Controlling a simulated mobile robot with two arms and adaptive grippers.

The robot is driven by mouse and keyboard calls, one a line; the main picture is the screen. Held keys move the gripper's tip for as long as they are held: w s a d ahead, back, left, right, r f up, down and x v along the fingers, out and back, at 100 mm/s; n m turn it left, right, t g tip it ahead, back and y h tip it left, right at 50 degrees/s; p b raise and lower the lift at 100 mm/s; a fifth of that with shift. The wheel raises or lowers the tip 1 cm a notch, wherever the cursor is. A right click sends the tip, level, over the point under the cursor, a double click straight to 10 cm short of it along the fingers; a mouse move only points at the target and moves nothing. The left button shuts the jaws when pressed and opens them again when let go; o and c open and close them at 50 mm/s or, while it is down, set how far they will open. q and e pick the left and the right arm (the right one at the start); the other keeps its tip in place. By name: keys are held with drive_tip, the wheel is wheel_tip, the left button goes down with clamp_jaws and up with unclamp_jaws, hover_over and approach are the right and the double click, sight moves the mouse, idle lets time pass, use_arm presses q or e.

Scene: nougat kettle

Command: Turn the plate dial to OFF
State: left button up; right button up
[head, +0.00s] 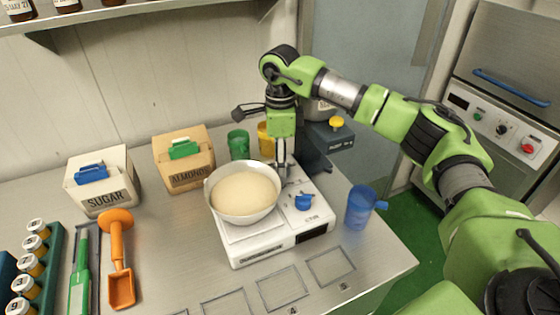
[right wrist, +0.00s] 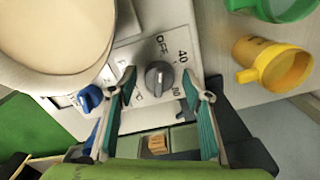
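The dark grey plate dial (right wrist: 159,76) shows in the right wrist view on the white hot plate (right wrist: 128,58), with OFF, 40 and 80 printed around it. I cannot clearly tell which mark it points to. My right gripper (right wrist: 167,86) is open, with its teal-padded fingers on either side of the dial and apart from it. In the head view the right gripper (head: 283,163) points down over the back right of the hot plate (head: 262,245), largely hiding the dial. A separate blue knob (head: 304,202) sits nearer the front. My left gripper is not in view.
A white bowl (head: 216,207) of pale dough stands on the plate, close left of the gripper. Green (head: 238,144) and yellow (head: 265,142) mugs stand behind it; a blue mug (head: 360,207) stands right. Sugar (head: 102,190) and almonds (head: 185,170) boxes are left.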

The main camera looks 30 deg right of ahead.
wheel_tip(320, 180, up, 12)
idle(0.5)
idle(0.3)
